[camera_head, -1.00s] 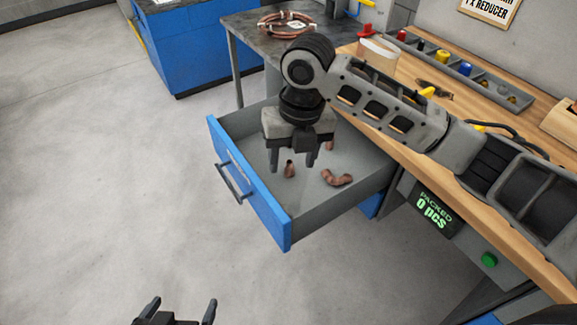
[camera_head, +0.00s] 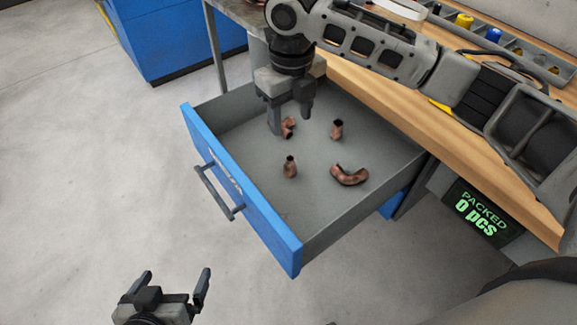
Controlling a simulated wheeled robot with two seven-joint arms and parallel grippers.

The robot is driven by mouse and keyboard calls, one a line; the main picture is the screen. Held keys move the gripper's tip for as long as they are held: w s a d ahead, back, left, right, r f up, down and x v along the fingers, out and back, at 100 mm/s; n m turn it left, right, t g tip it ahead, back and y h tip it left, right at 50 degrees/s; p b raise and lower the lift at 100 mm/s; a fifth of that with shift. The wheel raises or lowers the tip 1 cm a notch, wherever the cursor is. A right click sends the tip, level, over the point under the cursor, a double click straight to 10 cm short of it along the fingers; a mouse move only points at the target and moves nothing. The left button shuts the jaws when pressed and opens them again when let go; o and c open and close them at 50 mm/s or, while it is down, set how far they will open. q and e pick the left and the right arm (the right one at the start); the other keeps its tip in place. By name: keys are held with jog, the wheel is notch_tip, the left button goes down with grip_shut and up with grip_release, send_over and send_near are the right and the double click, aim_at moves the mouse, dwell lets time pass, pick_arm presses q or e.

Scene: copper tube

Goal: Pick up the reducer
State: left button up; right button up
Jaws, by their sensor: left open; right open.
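Several small copper fittings lie in the open blue-fronted drawer (camera_head: 318,240). One short fitting (camera_head: 291,166) stands near the front, narrower at its top. Another short one (camera_head: 337,129) stands farther back. I cannot tell for sure which is the reducer. A curved elbow (camera_head: 349,176) lies at the right, and a bent fitting (camera_head: 289,125) lies at the back left. My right gripper (camera_head: 291,124) is open and points down over the back left, its fingers beside the bent fitting and partly in front of it. My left gripper (camera_head: 175,278) is open and empty, low outside the drawer.
The wooden bench (camera_head: 480,165) with a grey parts tray (camera_head: 520,60) borders the drawer at the right. A display (camera_head: 482,212) reads "PACKED 0 pcs". A blue cabinet (camera_head: 175,40) stands at the back left. The floor at the left is clear.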

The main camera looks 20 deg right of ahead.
aim_at(290, 158)
notch_tip(290, 158, down, 8)
jog(key=shift+s+f, duration=0.1)
jog(key=shift+s+a+f, duration=0.15)
jog(key=shift+f, duration=2.5)
jog(key=c, duration=1.1)
